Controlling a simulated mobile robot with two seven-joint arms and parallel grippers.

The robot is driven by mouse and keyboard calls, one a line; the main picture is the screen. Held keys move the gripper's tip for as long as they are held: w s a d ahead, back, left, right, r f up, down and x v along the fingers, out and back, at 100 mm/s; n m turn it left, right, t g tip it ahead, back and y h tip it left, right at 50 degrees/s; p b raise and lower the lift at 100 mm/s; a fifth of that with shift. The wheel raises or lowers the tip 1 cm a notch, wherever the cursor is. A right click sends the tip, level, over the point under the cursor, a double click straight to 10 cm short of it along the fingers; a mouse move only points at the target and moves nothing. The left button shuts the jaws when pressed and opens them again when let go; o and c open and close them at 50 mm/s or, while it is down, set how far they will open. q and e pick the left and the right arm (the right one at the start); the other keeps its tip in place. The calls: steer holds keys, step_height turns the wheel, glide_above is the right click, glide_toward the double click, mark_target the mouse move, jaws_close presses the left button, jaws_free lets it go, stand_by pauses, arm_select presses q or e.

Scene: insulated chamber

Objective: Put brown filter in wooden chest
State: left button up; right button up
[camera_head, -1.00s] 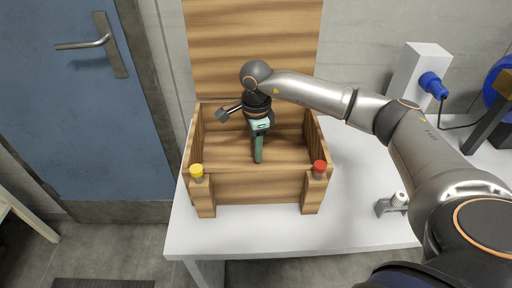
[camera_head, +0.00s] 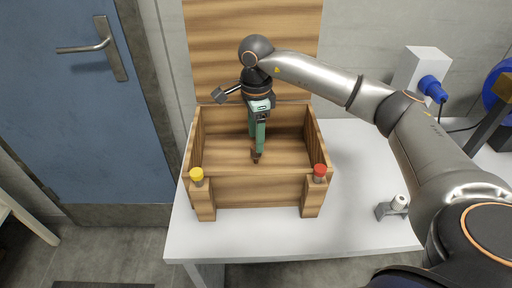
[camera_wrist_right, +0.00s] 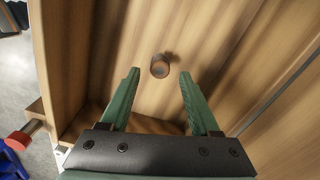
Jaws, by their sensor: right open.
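The wooden chest (camera_head: 250,190) stands on the white table with its lid raised. My right gripper (camera_head: 258,148) points down inside it, with green fingers. In the right wrist view the gripper (camera_wrist_right: 159,74) is open, its fingertips well apart. The brown filter (camera_wrist_right: 160,68), a small round piece, shows between and beyond the fingertips, touching neither in that view. In the head view the filter (camera_head: 256,158) is a small brown shape just under the fingertips, inside the chest. Whether it rests on the chest floor is hard to tell. My left gripper is not in view.
The chest's front posts carry a yellow-capped piece (camera_head: 197,174) and a red-capped piece (camera_head: 320,171). A grey holder with a white-topped part (camera_head: 396,206) stands on the table (camera_head: 350,232) to the right. A blue door (camera_head: 65,130) is at left.

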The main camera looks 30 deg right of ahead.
step_height(320, 180, up, 6)
steer(key=shift+r, duration=0.15)
stand_by(0.3)
